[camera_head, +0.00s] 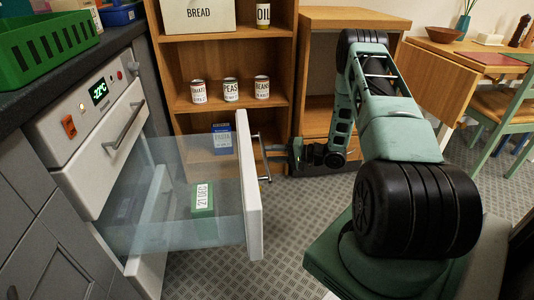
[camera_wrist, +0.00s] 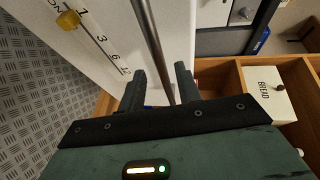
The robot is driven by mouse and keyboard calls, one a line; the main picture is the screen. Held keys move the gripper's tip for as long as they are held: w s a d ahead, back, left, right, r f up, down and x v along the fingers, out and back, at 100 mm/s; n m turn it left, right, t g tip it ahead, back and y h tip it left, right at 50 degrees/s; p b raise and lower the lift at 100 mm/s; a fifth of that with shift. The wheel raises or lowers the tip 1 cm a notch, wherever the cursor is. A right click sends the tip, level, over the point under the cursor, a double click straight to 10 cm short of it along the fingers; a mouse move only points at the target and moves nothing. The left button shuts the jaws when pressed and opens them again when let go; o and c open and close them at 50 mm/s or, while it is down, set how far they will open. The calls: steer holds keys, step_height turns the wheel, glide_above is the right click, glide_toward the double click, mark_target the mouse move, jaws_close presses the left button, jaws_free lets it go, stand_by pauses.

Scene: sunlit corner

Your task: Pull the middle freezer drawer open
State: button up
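The middle freezer drawer (camera_head: 253,200) stands far out from the white freezer, with a white front and see-through sides. My gripper (camera_head: 276,152) is at this handle, reaching in from the right. In the wrist view the handle bar (camera_wrist: 151,45) runs between the two fingers of my gripper (camera_wrist: 160,88), with a visible gap to each finger. The fingers look open around the bar. A green box (camera_head: 203,198) marked 21 DEC is in the drawer.
The upper drawer (camera_head: 95,172) is closed. A green basket (camera_head: 45,50) sits on the dark counter. A wooden shelf (camera_head: 240,107) with cans stands close behind the open drawer. A blue box (camera_head: 222,137) shows near the drawer's far side. Patterned floor is clear in front.

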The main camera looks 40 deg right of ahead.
steer(key=p+v, duration=0.2)
steer(key=v, duration=1.2)
steer(key=shift+s+d, duration=0.15)
steer(key=shift+d, duration=0.05)
steer(key=shift+r, duration=0.1)
